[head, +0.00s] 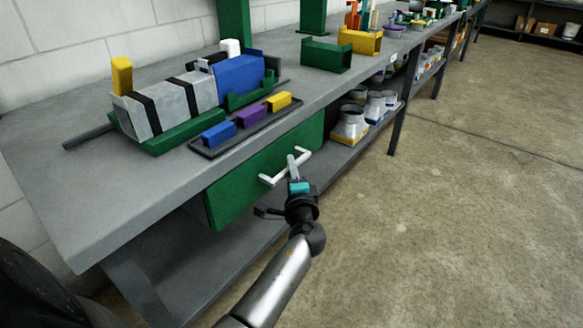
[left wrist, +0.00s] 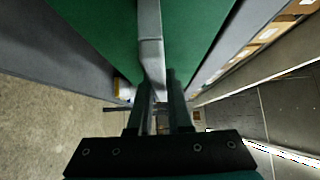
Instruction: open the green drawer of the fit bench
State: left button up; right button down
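The green drawer (head: 235,188) hangs under the near part of the grey fit bench (head: 60,177). A pale U-shaped handle (head: 270,180) stands out from its front. My left gripper (head: 294,168) is at the handle, its fingers close together. In the left wrist view the handle (left wrist: 150,50) runs in between the two dark fingers (left wrist: 161,95), which look closed on it. The green drawer front (left wrist: 95,45) fills the top of that view. I cannot tell whether the drawer stands slightly out. My right gripper is not in view.
On the bench lie a strapped grey duct piece (head: 178,103) and a dark tray (head: 205,150) with blue, purple and yellow blocks. A lower shelf (head: 345,146) holds several duct fittings. A bench leg (head: 398,120) stands beyond the drawer. The concrete floor (head: 450,220) to the right is clear.

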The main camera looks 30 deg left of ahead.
pick_arm(q)
grip_shut()
dwell(1.0)
